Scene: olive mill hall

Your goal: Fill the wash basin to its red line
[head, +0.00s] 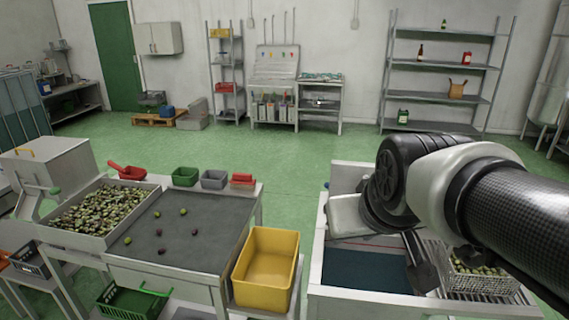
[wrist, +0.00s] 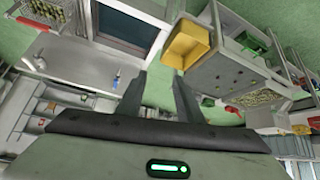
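The wash basin (head: 316,272) is a pale, rectangular basin at the lower right of the head view, partly behind my arm. Dark blue water (head: 365,271) shows inside it. A thin red line (head: 372,245) runs along its far inner wall, above the water surface. The basin's dark interior also shows at the top of the wrist view (wrist: 125,24). My gripper (wrist: 160,78) is open, with nothing between its two dark fingers.
A wire basket of olives (head: 480,283) sits at the basin's right. A yellow tub (head: 268,268) stands left of the basin, beside the grey sorting table (head: 185,235) with loose olives. An olive-filled tray (head: 105,212) is farther left.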

